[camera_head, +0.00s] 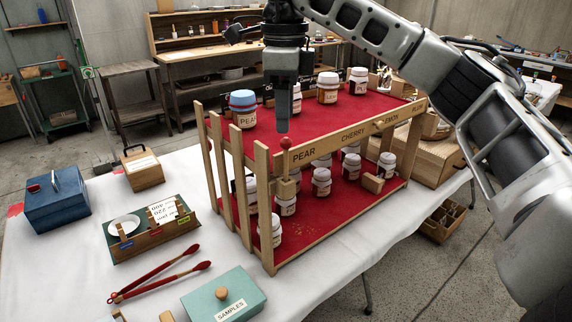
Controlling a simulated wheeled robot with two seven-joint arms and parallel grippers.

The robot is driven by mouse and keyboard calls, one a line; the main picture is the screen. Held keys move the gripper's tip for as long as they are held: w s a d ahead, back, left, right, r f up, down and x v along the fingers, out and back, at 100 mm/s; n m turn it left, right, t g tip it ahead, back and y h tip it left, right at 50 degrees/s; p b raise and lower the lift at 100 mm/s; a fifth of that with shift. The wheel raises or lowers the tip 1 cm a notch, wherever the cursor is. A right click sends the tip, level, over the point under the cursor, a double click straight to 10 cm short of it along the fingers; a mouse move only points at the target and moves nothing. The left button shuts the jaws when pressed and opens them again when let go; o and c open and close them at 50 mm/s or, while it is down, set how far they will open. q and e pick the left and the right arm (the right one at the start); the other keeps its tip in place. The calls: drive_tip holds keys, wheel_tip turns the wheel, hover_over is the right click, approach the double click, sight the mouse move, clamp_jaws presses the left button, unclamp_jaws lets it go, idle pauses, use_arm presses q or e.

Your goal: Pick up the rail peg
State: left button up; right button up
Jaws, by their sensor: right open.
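The rail peg (285,144) shows as a red round knob at the left end of the shelf's front wooden rail (345,138), beside the word PEAR. A thin stem runs down from the knob towards a small wooden block (286,188). My right gripper (283,125) points straight down with its fingertips just above the knob. It is open, seen edge-on, with nothing visible between its fingers. Whether the fingertips touch the knob is hard to tell. My left gripper is not in view.
The two-level red shelf (300,118) holds several labelled jars, including a blue-lidded PEAR jar (243,108) close to my right gripper. Wooden uprights (262,205) stand at its left end. Red tongs (160,278), a SAMPLES box (224,296) and a blue box (57,200) lie on the white table.

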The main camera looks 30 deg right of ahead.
sight(286, 138)
drive_tip(key=shift+w+d+f+p, duration=0.1)
drive_tip(key=shift+d+f+p, duration=0.1)
drive_tip(key=shift+f, duration=1.35)
drive_tip(key=shift+d+f+p, duration=0.1)
drive_tip(key=shift+f+p, duration=0.1)
drive_tip(key=shift+f, duration=1.35)
clamp_jaws()
